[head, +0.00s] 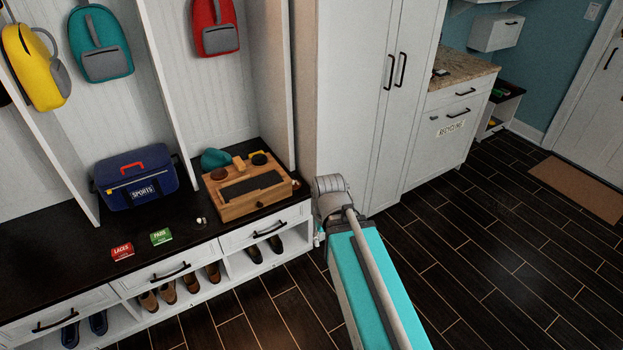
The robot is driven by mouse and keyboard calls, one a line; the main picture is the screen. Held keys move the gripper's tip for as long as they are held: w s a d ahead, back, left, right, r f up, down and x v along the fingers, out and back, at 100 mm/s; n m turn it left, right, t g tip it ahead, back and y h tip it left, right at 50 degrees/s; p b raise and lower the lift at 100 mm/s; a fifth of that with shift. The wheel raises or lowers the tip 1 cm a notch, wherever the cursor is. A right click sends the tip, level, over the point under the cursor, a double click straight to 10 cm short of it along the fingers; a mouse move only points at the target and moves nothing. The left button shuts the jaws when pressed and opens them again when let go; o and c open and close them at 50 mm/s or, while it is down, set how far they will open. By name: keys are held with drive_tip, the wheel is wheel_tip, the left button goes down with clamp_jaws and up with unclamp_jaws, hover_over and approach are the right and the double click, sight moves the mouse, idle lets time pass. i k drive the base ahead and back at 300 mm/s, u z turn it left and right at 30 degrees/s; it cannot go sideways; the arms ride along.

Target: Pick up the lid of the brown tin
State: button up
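A small dark brown round tin (259,159) sits at the back right on top of the wooden box (230,207) on the bench. It is too small here to tell its lid from its body. My arm is folded right of the bench, in front of the tall white cabinet. I cannot make out any gripper fingers; they seem hidden behind my arm's own links. Nothing of mine touches the tin or the box.
Red (122,250) and green (161,237) cards lie in front. A white divider (280,85) rises right of the box.

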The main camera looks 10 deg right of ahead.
sight(296, 185)
drive_tip(key=z, duration=0.2)
drive_tip(key=i, duration=1.35)
drive_tip(key=u, duration=0.75)
